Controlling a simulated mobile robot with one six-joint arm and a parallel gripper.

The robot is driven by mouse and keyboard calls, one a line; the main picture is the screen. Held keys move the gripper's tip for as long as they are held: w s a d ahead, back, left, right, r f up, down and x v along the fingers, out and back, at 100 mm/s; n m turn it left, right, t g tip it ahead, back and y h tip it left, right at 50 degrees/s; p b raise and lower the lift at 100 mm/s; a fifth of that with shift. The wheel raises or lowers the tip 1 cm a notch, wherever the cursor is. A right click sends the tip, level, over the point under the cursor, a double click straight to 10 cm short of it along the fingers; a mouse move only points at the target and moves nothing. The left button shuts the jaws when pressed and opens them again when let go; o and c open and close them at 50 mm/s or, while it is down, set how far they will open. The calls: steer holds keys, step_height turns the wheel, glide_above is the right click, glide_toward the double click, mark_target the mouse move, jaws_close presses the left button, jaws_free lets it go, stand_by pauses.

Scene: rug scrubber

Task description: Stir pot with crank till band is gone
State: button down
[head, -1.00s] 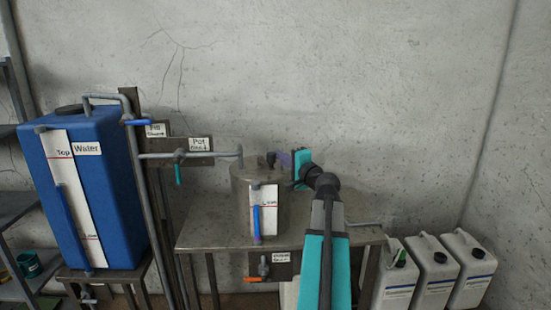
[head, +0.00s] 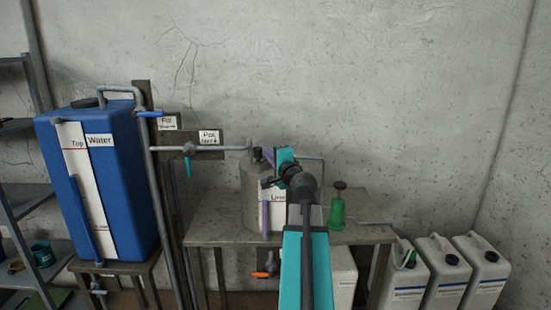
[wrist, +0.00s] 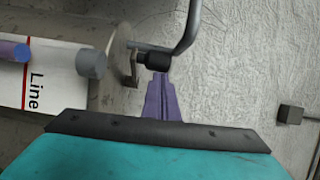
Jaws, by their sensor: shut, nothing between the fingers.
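The metal pot (head: 254,205) stands on the steel table, partly hidden by my arm. Its white gauge board has a sight tube (head: 265,217) that looks purple in the head view; part of the tube shows blue-purple in the wrist view (wrist: 12,50). The crank's black knob (head: 258,155) is above the pot lid, and it shows in the wrist view (wrist: 157,61) beside a grey bent rod. My gripper (head: 268,153) is shut and empty. Its purple fingertips (wrist: 159,76) are right at the knob; I cannot tell whether they touch it. No separate band is clear in the tube.
A blue water tank (head: 110,200) stands at left with pipes and valves. A pot inlet pipe (head: 225,148) runs to the pot. A green pump bottle (head: 337,211) stands on the table (head: 370,233) at right. White canisters (head: 440,270) stand beyond. An orange valve handle (head: 264,274) hangs below.

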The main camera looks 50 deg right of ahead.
steer(key=shift+w+a, duration=0.35)
steer(key=shift+w, duration=0.2)
steer(key=shift+w+a, duration=0.35)
steer(key=shift+w, duration=0.2)
steer(key=shift+b, duration=0.35)
steer(key=shift+s+d, duration=0.2)
steer(key=shift+s, duration=0.1)
steer(key=s, duration=0.1)
steer(key=s+d+b, duration=0.1)
steer(key=s, duration=0.1)
steer(key=shift+d+b, duration=0.25)
steer(key=shift+b, duration=0.1)
steer(key=s+a+b, duration=0.1)
steer(key=a+b, duration=0.6)
steer(key=a, duration=0.2)
steer(key=shift+s+a, duration=0.3)
steer(key=shift+a, duration=0.05)
